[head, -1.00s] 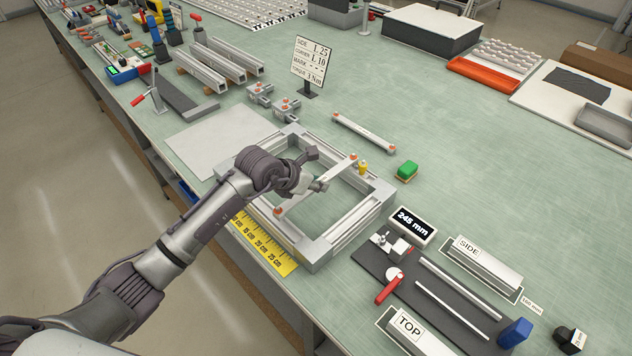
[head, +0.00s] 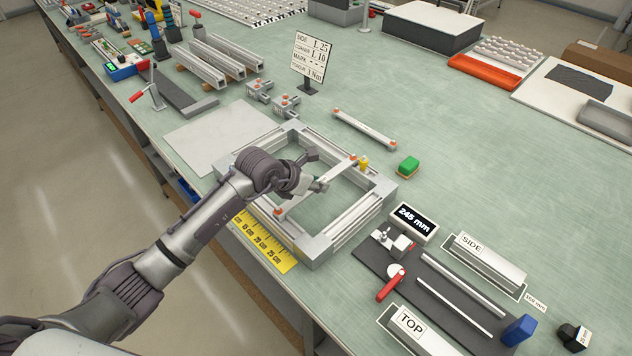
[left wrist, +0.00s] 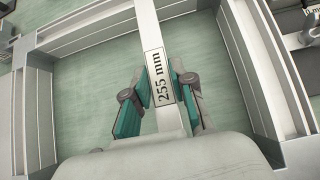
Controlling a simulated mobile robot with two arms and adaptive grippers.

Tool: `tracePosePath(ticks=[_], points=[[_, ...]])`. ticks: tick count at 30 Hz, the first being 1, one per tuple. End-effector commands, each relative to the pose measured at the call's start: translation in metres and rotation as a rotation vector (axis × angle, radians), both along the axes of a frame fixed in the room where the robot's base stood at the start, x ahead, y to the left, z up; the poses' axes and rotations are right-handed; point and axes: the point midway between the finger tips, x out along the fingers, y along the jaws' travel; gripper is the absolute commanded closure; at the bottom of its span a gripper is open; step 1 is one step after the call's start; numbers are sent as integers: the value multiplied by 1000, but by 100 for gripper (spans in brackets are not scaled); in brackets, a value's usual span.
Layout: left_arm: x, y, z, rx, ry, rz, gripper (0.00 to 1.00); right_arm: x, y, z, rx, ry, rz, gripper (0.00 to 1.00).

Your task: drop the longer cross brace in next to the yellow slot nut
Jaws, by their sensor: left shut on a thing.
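My left gripper (head: 316,172) is shut on a long pale cross brace (head: 337,170) with orange ends. In the left wrist view the brace (left wrist: 148,22) runs between the fingers and its label reads 255 mm. The brace spans a square aluminium frame (head: 347,228) lying on the bench, from the near-left side to the far-right side. Its far end is beside the yellow slot nut (head: 364,162) on the far-right rail. I cannot tell whether the ends touch the rails. Another brace (head: 364,130) with orange ends lies on the bench behind the frame. My right gripper is out of view.
A green block (head: 408,166) sits right of the frame and a yellow ruler (head: 264,243) lies along its near-left side. A 245 mm display (head: 414,223) and a dark fixture mat stand at the right front. A sign (head: 308,62) stands behind.

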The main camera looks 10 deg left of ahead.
Motion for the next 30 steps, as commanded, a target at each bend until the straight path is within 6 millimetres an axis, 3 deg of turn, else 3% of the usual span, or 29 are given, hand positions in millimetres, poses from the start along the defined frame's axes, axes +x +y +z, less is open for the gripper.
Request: tracePosePath(ticks=[4,5,10,22,30], points=[[0,0,-4,-1,-2,0,100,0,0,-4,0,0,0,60],[0,0,-4,-1,-2,0,74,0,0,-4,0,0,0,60],[0,0,-3,-1,-1,0,46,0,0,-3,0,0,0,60],[-4,3,1,1,-1,0,46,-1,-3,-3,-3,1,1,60],[-33,24,37,4,-4,-1,46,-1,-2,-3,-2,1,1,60]])
